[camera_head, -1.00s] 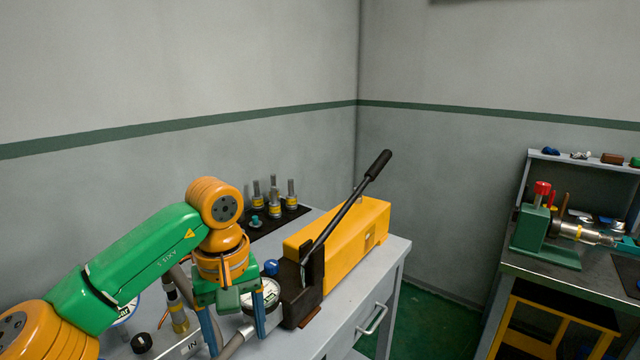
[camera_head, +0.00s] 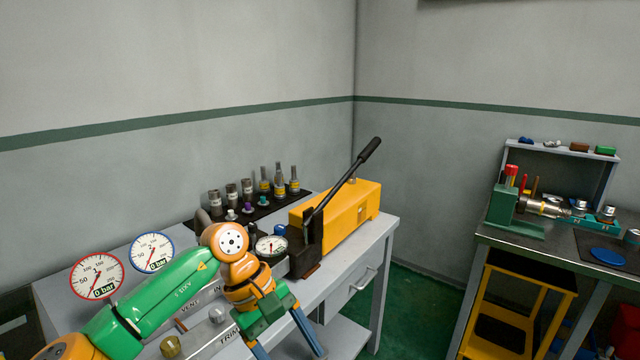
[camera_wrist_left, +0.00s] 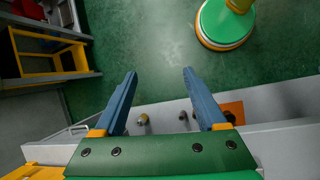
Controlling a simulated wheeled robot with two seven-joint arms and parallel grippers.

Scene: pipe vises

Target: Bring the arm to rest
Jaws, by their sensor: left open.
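My left arm comes in from the lower left in the head view. Its left gripper (camera_head: 286,338) has two blue fingers spread apart and pointing down, in front of the grey bench (camera_head: 345,262). In the left wrist view the gripper (camera_wrist_left: 158,95) is open, with nothing between its fingers. Green floor and the bench's pale edge show beyond and below the fingertips. My right gripper is not in view.
A yellow hand pump (camera_head: 345,215) with a black lever stands at the bench's right end. Two dial gauges, red-rimmed (camera_head: 97,277) and blue-rimmed (camera_head: 152,252), stand at left. Several fittings sit on a black mat (camera_head: 262,212). A second bench (camera_head: 560,262) with a green vise is at right.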

